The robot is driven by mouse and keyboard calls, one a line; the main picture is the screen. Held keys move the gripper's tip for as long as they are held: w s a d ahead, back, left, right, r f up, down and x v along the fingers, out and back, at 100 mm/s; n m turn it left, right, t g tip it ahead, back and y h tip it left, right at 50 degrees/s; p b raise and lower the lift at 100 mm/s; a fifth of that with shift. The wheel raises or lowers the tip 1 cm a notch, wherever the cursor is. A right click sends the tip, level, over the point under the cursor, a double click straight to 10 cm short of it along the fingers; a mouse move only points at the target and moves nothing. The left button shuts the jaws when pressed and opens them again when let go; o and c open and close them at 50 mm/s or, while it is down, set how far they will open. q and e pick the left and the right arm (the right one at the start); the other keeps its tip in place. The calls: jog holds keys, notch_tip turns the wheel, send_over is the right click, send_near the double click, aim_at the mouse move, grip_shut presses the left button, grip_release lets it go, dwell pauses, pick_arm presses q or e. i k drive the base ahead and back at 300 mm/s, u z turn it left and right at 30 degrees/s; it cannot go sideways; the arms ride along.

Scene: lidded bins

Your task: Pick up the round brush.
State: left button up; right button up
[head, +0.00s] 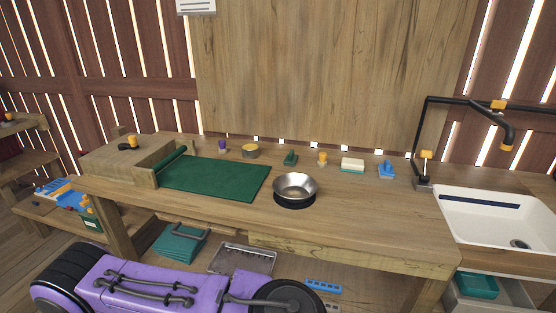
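Several small items stand in a row along the back of the wooden workbench (370,213). One has an orange knob on a small pale round base (322,159) and looks most like the round brush, though it is too small to be sure. It stands upright, between a small dark green item (291,158) on its left and a white and teal block (352,164) on its right. A blue brush-like item (386,170) is further right. Neither of my grippers can be made out in the head view, and nothing is seen touching the row.
A metal bowl on a dark base (296,187) stands in front of the row. A green mat (213,178) and wooden box (115,160) are at left. A black pipe with an orange-trimmed spout (505,135) rises beside the white sink (470,222). The bench's front right is clear.

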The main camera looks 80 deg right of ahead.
aim_at(322, 163)
jog(key=u, duration=0.05)
jog(key=i, duration=0.4)
jog(key=z, duration=3.5)
